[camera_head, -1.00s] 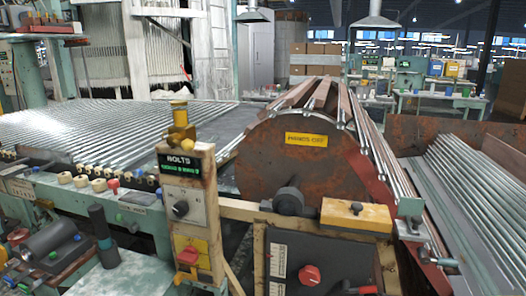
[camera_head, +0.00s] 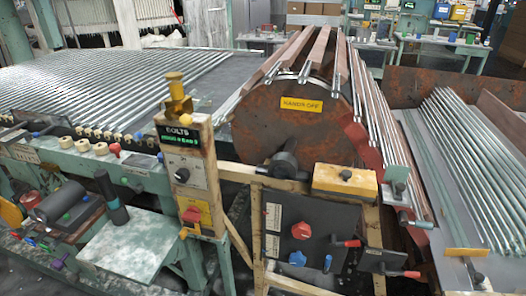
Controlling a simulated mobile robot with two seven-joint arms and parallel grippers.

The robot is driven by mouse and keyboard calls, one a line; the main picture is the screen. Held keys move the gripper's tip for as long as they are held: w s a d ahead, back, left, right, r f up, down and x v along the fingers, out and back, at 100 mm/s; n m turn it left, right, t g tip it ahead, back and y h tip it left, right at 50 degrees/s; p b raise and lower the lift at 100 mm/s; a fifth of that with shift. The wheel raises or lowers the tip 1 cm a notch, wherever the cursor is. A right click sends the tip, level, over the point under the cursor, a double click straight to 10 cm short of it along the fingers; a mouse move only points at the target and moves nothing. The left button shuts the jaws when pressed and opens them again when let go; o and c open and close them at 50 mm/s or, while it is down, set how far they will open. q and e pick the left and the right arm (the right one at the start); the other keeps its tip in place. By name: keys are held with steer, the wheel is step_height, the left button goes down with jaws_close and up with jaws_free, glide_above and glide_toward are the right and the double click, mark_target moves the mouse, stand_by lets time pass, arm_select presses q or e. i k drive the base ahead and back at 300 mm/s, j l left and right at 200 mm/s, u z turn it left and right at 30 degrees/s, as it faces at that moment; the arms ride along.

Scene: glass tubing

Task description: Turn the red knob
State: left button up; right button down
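A red knob (camera_head: 301,230) sits on the dark control panel (camera_head: 338,226) below the large rusty drum. It stands above a blue knob (camera_head: 297,258) on the same panel. Another red knob (camera_head: 190,215) is on a yellow plate on the post with the "BOLTS" display. A small red knob (camera_head: 115,150) is on the rail at left. I cannot tell from the picture alone which red one the task names. Neither of my grippers shows in the view.
Red-handled levers (camera_head: 345,243) stick out at the panel's right. A yellow box (camera_head: 345,180) sits on the wooden frame above. The rusty drum (camera_head: 280,125) carries long bars. Glass tubes (camera_head: 470,160) lie at right. A green table (camera_head: 135,243) stands at lower left.

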mark_target(301, 231)
steer(key=i, duration=0.5)
steer(key=k+l+z, duration=0.15)
steer(key=z, duration=0.2)
steer(key=k+l+z, duration=0.1)
steer(key=l+z, duration=0.2)
steer(key=k+l+z, duration=0.1)
steer(key=l+z, duration=0.25)
